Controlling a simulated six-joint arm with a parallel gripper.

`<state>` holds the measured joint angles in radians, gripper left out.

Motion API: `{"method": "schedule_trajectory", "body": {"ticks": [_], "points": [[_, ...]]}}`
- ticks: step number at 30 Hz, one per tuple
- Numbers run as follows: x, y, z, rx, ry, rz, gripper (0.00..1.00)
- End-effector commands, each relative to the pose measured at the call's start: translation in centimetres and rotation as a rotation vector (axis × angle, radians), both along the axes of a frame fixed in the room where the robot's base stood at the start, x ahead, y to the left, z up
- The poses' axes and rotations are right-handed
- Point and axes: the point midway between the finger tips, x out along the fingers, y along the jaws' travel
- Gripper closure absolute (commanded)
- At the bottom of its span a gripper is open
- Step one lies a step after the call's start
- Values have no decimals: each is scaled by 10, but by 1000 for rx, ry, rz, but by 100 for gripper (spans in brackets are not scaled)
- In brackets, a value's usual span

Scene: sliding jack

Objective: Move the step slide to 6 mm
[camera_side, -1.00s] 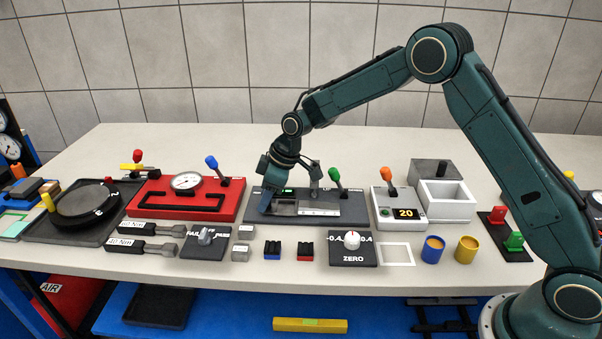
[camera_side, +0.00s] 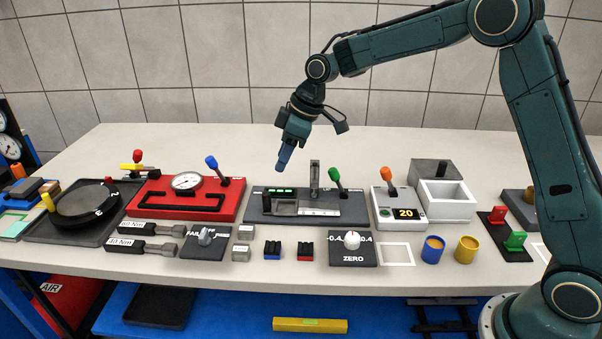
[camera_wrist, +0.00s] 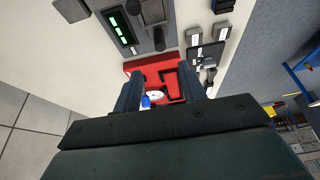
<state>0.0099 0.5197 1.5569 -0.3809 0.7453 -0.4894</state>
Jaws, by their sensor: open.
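The step slide unit is a dark grey base plate (camera_side: 350,211) in the middle of the table. It carries a grey block (camera_side: 285,208), a light stepped bar with marks (camera_side: 319,208), an upright grey post (camera_side: 315,178) and a green-knobbed lever (camera_side: 334,174). A row of green lights (camera_side: 284,190) glows at its back left. The lights also show in the wrist view (camera_wrist: 121,29). I cannot read the slide's position in mm. My gripper (camera_side: 282,165) is open and empty, raised above and behind the unit's left part. Its two fingers (camera_wrist: 163,75) stand apart in the wrist view.
A red gauge panel (camera_side: 160,205) with a blue-knobbed lever stands left of the unit. A white box with a "20" display (camera_side: 399,211) stands to its right. A ZERO dial (camera_side: 352,249) and small blocks lie in front. The table behind the unit is clear.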

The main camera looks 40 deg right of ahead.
Motion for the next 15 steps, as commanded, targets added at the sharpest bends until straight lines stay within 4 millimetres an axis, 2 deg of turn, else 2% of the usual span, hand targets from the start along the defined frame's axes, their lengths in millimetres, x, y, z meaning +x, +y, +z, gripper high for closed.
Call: {"method": "schedule_trajectory", "body": {"ticks": [6, 15], "points": [[-3, -4, 12, -1, -1, 0, 59], [-4, -4, 13, -1, -1, 0, 59]]}}
